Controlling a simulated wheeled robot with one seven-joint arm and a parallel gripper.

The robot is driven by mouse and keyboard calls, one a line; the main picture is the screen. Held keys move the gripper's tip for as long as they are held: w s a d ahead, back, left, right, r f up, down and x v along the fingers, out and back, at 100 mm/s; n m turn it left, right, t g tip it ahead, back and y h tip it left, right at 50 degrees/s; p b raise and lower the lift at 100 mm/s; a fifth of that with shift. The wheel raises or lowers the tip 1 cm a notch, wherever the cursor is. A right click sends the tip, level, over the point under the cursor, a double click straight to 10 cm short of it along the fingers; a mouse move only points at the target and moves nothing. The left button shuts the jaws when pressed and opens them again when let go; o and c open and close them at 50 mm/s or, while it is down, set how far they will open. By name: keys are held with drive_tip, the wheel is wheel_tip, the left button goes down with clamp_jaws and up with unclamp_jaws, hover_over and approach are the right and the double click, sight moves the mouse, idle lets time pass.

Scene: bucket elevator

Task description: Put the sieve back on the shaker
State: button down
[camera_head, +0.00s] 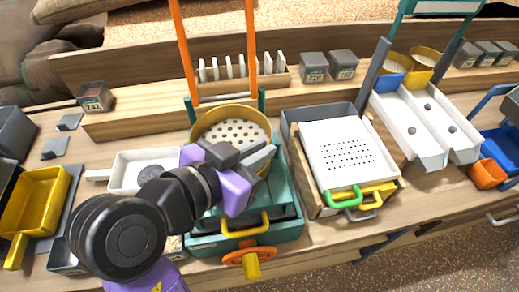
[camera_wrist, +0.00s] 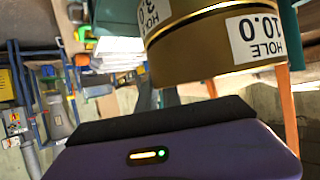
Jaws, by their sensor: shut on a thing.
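The sieve (camera_head: 233,129) is a round brass pan with a perforated plate. It shows in the head view over the teal shaker (camera_head: 289,196), close to its two orange posts. My purple gripper (camera_head: 259,158) is at the sieve's near right rim, shut on it. In the wrist view the sieve's brass side (camera_wrist: 205,52) fills the upper right, with upside-down white labels, one reading "HOLE 10.0". Whether the sieve rests on the shaker or hangs just above it I cannot tell. My gripper and wrist hide part of the shaker's top.
A white pan (camera_head: 128,168) stands left of the shaker. A grey box with a white perforated tray (camera_head: 346,150) stands close on its right. A wooden rack (camera_head: 262,80) with upright white pieces is behind. An orange handwheel (camera_head: 249,257) sticks out in front.

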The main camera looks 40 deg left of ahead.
drive_tip(key=shift+f, duration=0.3)
drive_tip(key=c, duration=1.5)
unclamp_jaws()
drive_tip(key=shift+s, duration=0.1)
drive_tip(key=b+v, duration=0.1)
drive_tip(key=v, duration=1.1)
